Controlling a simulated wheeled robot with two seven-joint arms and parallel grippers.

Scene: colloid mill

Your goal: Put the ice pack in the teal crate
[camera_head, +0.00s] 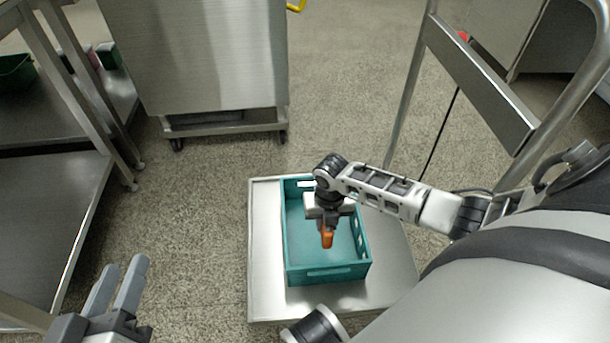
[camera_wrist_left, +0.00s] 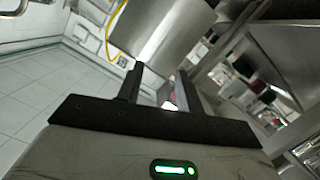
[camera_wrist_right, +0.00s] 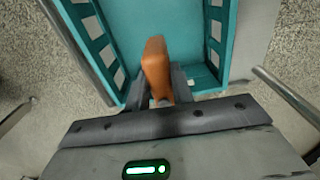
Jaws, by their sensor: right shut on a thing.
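The teal crate (camera_head: 327,273) stands on a low metal platform in the head view and looks otherwise empty. My right gripper (camera_head: 327,228) is over the crate, pointing down, shut on a small orange thing (camera_head: 327,239), which I take to be the ice pack. In the right wrist view the orange thing (camera_wrist_right: 156,68) stands out between the fingers (camera_wrist_right: 160,88), with the crate's floor and walls (camera_wrist_right: 228,45) beyond it. I cannot tell whether it touches the crate floor. My left gripper (camera_head: 116,287) is open and empty at the lower left; its fingers (camera_wrist_left: 158,82) show apart in the left wrist view.
The metal platform (camera_head: 264,262) has bare surface left and right of the crate. A metal shelf (camera_head: 50,220) stands at the left, a steel cabinet on casters (camera_head: 195,55) at the back, and a tubular frame (camera_head: 408,85) at the right. Floor between is clear.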

